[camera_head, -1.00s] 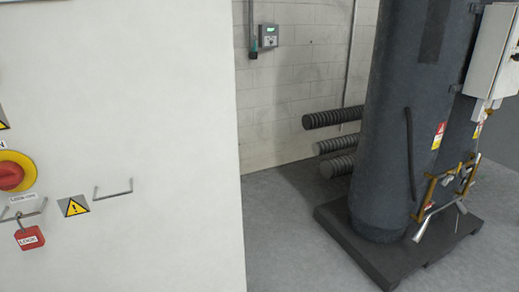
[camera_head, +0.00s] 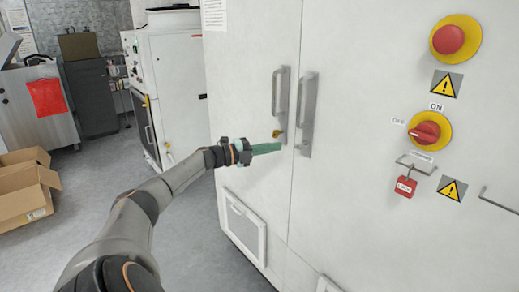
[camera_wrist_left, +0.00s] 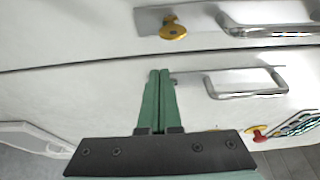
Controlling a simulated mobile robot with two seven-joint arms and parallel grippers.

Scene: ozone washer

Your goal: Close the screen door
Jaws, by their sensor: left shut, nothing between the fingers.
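A white cabinet has two tall door panels, the left door (camera_head: 245,90) and the right door (camera_head: 345,175), meeting at a narrow vertical seam. The left door has a metal handle (camera_head: 280,105) with a brass knob (camera_head: 278,134); the right door has a similar handle (camera_head: 307,115). Both panels look about flush; I cannot tell whether either is slightly ajar. My left gripper (camera_head: 281,147) has green fingers, shut and empty, in front of the left door just below its handle. In the left wrist view the shut fingertips (camera_wrist_left: 159,72) point toward the door seam, near one handle (camera_wrist_left: 245,83).
Red knobs (camera_head: 425,132) and a red lock tag (camera_head: 405,186) are on the cabinet's right part. A white machine (camera_head: 172,85) stands at the back left. Cardboard boxes (camera_head: 25,190) lie on the floor at left. The grey floor between is clear.

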